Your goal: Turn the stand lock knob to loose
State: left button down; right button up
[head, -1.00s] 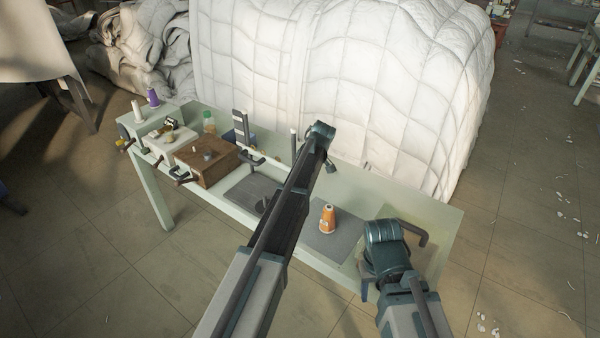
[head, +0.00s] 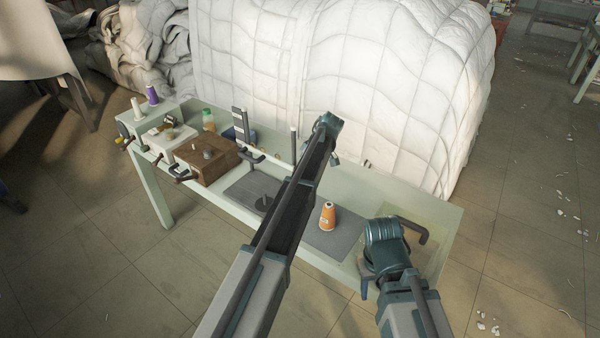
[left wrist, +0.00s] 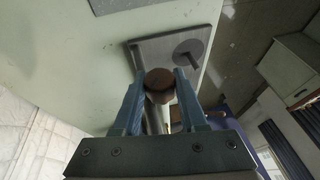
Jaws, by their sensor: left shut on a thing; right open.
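A round dark brown knob (left wrist: 160,83) sits on the end of a grey post in the left wrist view. My left gripper (left wrist: 160,88) is shut on the knob, with one blue finger on each side. Behind it, a grey base plate (left wrist: 150,48) carries a dark disc with a peg (left wrist: 190,54). In the head view my left arm crosses the bench and hides most of the stand, and the knob cannot be made out there. My right gripper (head: 364,286) is open and empty at the bench's right front edge.
An orange thread cone (head: 327,216) stands on a grey mat (head: 340,240) between my arms. A brown wooden box (head: 208,163), clamps and spools fill the bench's left part. A dark bent handle (head: 412,228) lies near my right wrist. A large white quilted duvet (head: 390,90) rises behind.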

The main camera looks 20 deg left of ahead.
pick_arm(q)
jog(key=shift+c, duration=2.2)
grip_release()
jog(key=shift+p+v, duration=0.9)
jog(key=p+v, duration=1)
jog(key=v, duration=0.2)
jog(key=shift+p, duration=0.35)
